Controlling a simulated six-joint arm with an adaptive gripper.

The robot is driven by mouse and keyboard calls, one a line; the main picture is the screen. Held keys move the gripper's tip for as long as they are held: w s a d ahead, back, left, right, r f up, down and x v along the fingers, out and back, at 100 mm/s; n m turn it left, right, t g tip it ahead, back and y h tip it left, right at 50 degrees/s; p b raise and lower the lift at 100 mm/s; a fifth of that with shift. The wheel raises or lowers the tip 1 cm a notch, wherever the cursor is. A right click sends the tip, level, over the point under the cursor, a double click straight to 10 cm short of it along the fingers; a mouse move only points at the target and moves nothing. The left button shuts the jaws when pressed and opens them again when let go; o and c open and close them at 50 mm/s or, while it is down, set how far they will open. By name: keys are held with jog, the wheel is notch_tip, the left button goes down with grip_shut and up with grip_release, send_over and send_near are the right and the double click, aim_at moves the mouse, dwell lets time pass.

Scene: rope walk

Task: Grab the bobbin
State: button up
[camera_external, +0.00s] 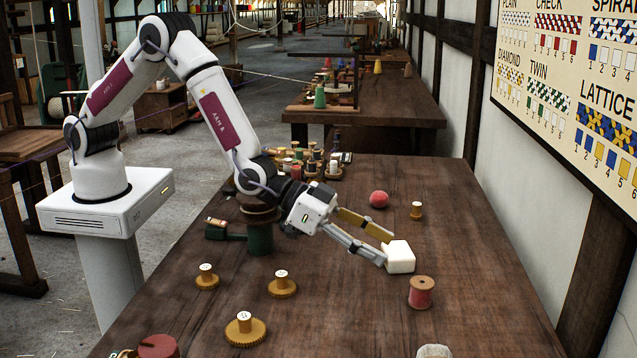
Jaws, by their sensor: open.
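A bobbin (421,293) wound with pinkish-red thread stands upright on the wooden table (340,320), with wooden flanges at its top and bottom. My gripper (387,249) is open, its two fingers reaching right and down. The fingertips are at the left side of a white block (401,258); I cannot tell whether they touch it. The bobbin stands nearer the camera than the block, to the right of and below my fingertips in the picture, apart from them.
A red ball (379,199) lies behind the block. Several spools crowd the table's back left. The table's right side is clear.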

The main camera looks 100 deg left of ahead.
aim_at(414, 281)
jog(key=shift+w+d+f+t, duration=0.1)
jog(key=shift+d+f, duration=0.1)
jog(key=shift+f, duration=0.4)
jog(key=shift+w+d+f+t, duration=0.1)
jog(key=shift+w+d+f, duration=0.1)
jog(key=shift+f, duration=0.35)
jog(key=shift+w+d+f+t, duration=0.1)
jog(key=shift+d+f, duration=0.1)
jog(key=shift+f, duration=0.4)
jog(key=shift+w, duration=0.1)
jog(key=shift+x, duration=1.15)
jog(key=shift+d, duration=0.1)
jog(key=shift+d+x, duration=0.15)
jog(key=shift+x, duration=0.65)
jog(key=shift+d+x, duration=0.15)
jog(key=shift+x, duration=1.6)
jog(key=shift+r, duration=0.1)
jog(key=c, duration=1.2)
